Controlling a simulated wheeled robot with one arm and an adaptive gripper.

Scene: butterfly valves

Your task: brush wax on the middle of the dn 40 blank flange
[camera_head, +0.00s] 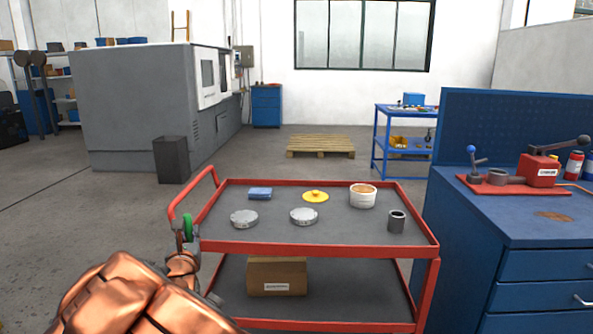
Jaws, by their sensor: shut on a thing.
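Two round grey metal discs lie flat on the trolley's top shelf, a left disc (244,218) and a right disc (304,216). They look like flanges; I cannot read which is DN 40. A white tub (363,197) with tan contents, perhaps the wax, stands upright at the back right of the shelf. My gripper (186,236) is at the trolley's left edge by the handle, left of the left disc and apart from it. It is shut on a small green object (188,224); I cannot tell whether this is the brush. My copper-coloured arm hides the lower left.
The red trolley (340,248) also carries a blue block (260,193), a yellow knobbed disc (316,196) and a dark hollow cylinder (397,222). A cardboard box (277,277) is below. A blue workbench (520,225) stands close on the right. The shelf's front middle is clear.

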